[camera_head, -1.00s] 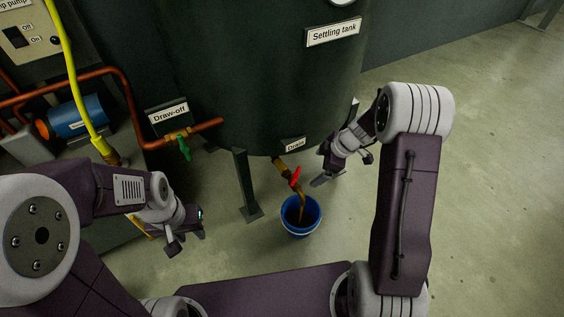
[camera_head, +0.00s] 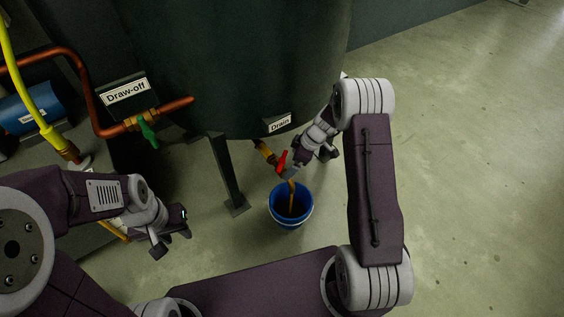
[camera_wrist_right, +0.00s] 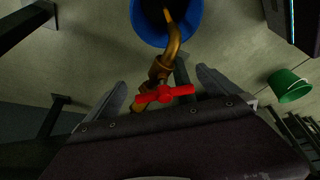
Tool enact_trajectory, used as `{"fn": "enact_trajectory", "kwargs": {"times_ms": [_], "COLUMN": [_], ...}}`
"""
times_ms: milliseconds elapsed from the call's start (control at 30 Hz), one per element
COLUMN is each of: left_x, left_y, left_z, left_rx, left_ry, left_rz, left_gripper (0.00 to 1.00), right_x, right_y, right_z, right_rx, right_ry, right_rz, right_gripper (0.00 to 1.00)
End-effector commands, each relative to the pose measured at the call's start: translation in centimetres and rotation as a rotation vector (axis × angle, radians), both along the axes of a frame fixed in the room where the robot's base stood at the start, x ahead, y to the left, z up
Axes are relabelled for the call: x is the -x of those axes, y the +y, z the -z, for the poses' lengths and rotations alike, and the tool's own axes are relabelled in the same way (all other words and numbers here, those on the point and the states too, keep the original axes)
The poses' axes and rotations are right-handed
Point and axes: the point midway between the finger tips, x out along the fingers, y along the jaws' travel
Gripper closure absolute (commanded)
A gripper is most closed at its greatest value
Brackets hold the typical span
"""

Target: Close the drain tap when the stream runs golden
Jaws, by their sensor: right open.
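The drain tap has a red handle (camera_head: 282,161) on a brass pipe under the tank's Drain label (camera_head: 279,124). A golden-brown stream (camera_head: 291,187) falls from its spout into a blue bucket (camera_head: 276,208) on the floor. My right gripper (camera_head: 296,168) is at the tap, coming from the right. In the right wrist view, the red handle (camera_wrist_right: 165,94) lies crosswise between the spread fingers of my right gripper (camera_wrist_right: 162,92), which are apart from it. My left gripper (camera_head: 172,240) is open and empty, left of the bucket.
The dark settling tank (camera_head: 235,70) stands on legs (camera_head: 228,180) left of the tap. A green-handled draw-off valve (camera_head: 148,132) is on a copper pipe at left. In the wrist view, a green bucket (camera_wrist_right: 289,88) is at right. The floor at right is clear.

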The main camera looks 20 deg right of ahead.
Motion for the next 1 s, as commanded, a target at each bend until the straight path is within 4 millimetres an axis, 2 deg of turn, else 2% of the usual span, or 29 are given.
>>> {"fn": "enact_trajectory", "kwargs": {"times_ms": [33, 200, 300, 567, 600, 767, 800, 1000], "left_x": [0.0, 0.0, 0.0, 0.0, 0.0, 0.0, 0.0, 0.0], "left_y": [0.0, 0.0, 0.0, 0.0, 0.0, 0.0, 0.0, 0.0], "left_z": [0.4, 0.8, 1.8, 1.7, 1.7, 1.7, 1.7, 1.9], "left_rx": [0.000, 0.000, 0.000, 0.000, 0.000, 0.000, 0.000, 0.000], "left_ry": [0.000, 0.000, 0.000, 0.000, 0.000, 0.000, 0.000, 0.000], "left_rz": [0.000, 0.000, 0.000, 0.000, 0.000, 0.000, 0.000, 0.000], "left_gripper": [0.64, 0.64, 0.64, 0.64, 0.64, 0.64, 0.64, 0.64], "right_x": [-0.6, -2.1, -2.1, -2.2, -2.2, -2.2, -2.2, -2.1], "right_y": [1.0, 3.3, 3.4, 3.5, 3.5, 3.4, 3.4, 3.4], "right_z": [0.2, 0.1, 1.2, 1.1, 1.1, 1.1, 1.1, 1.2], "right_rx": [0.000, 0.000, 0.000, 0.000, 0.000, 0.000, 0.000, 0.000], "right_ry": [-0.001, -0.001, 0.000, 0.000, 0.000, 0.000, 0.000, 0.000], "right_rz": [-0.005, -0.002, 0.001, 0.001, 0.001, 0.001, 0.001, 0.025], "right_gripper": [0.00, 0.00, 0.00, 0.00, 0.03, 0.47, 0.50, 0.50]}}
